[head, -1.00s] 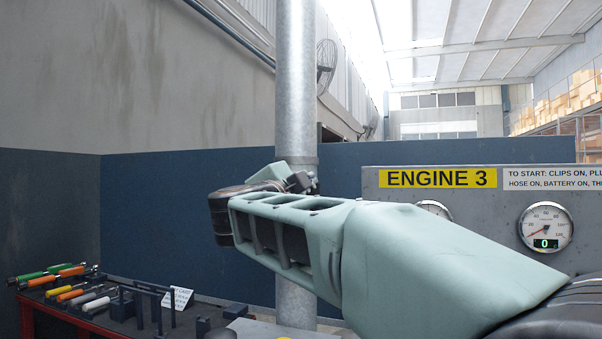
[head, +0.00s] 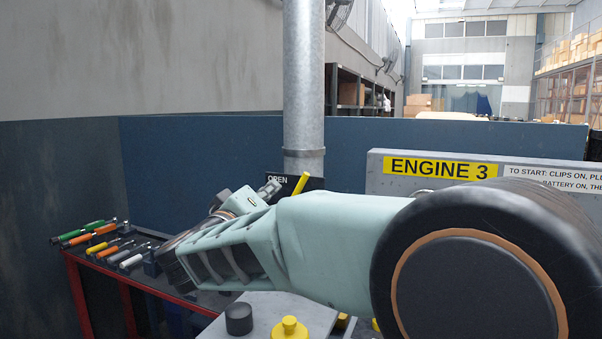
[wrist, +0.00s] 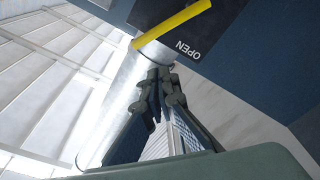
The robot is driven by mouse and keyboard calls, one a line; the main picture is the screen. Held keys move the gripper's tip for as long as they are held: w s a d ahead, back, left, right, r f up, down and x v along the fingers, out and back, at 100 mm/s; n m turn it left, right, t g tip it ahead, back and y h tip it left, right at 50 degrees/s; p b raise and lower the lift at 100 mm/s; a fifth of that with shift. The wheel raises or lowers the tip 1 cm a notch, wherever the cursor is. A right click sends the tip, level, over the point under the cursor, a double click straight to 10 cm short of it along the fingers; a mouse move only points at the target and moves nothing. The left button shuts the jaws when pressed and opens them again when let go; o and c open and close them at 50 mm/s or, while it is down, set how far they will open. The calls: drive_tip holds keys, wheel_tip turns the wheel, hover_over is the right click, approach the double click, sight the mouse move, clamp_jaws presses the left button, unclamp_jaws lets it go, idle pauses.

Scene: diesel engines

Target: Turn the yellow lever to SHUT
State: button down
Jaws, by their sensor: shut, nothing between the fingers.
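The yellow lever (head: 301,183) shows in the head view in front of the metal pipe, just above my arm, tilted up to the right. Its lower end is hidden behind my arm. A black plate reading OPEN (head: 278,179) sits behind it. In the wrist view the lever (wrist: 172,23) crosses the top of the picture, over the OPEN plate (wrist: 207,35). My gripper (wrist: 160,80) is shut and empty, its tips pointing up toward the pipe below the lever's end, with no clear contact. In the head view my gripper (head: 270,188) is left of the lever. No SHUT marking is visible.
The upright metal pipe (head: 304,90) stands behind the lever. The ENGINE 3 panel (head: 377,176) is at right. A red bench (head: 140,284) with several coloured-handle tools is at left. A yellow knob (head: 289,328) and black cap (head: 239,318) are below my arm.

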sight(298, 186)
drive_tip(key=shift+w+d+f+p, duration=0.1)
drive_tip(key=shift+w+d+f, duration=0.2)
drive_tip(key=shift+w+d, duration=0.75)
drive_tip(key=shift+w+d+f+p, duration=0.15)
drive_tip(key=shift+w+d+f, duration=0.3)
drive_tip(key=shift+w, duration=1.15)
drive_tip(key=shift+w+d+f+p, duration=0.1)
drive_tip(key=shift+w+d+f, duration=0.05)
drive_tip(key=shift+w+d, duration=0.95)
drive_tip(key=shift+w+f+m+b, duration=0.1)
drive_tip(key=shift+f+m+b, duration=0.05)
drive_tip(key=shift+m+b, duration=0.25)
drive_tip(key=d+f+m+b, duration=0.1)
drive_tip(key=m+b, duration=0.1)
drive_tip(key=m, duration=0.1)
drive_tip(key=d+f+m+h+b, duration=0.1)
drive_tip(key=f+m+b, duration=0.1)
drive_tip(key=s+d+f+m+b, duration=0.1)
drive_tip(key=m+b, duration=0.1)
drive_tip(key=m, duration=0.1)
drive_tip(key=shift+d+f+m+h, duration=0.1)
drive_tip(key=shift+f+m+h, duration=0.2)
drive_tip(key=shift+h, duration=0.1)
